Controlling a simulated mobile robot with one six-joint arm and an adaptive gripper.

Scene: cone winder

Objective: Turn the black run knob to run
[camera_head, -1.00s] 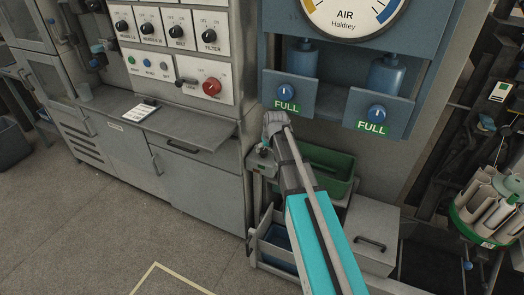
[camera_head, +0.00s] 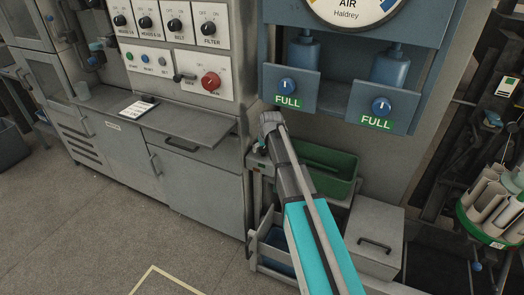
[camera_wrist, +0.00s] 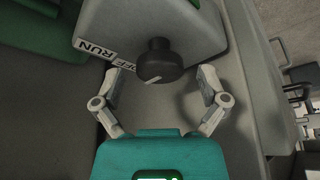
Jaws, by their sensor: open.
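The black run knob (camera_wrist: 160,62) stands out from a light grey box (camera_wrist: 150,22) in the wrist view. A white label beside it reads RUN and OFF, with RUN farther to the upper left. A small pale mark shows at the knob's lower edge; its exact pointing is hard to tell. My gripper (camera_wrist: 159,76) is open, one finger to the left and one to the right of the knob, with gaps on both sides. In the head view my arm hides the knob, and the gripper is not clearly visible.
Blue units (camera_head: 381,106) with FULL labels sit above my arm. A green bin (camera_head: 325,170) and a grey drawer box (camera_head: 374,240) are close to its right. A control panel with a red knob (camera_head: 210,82) is at the left. The floor at lower left is clear.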

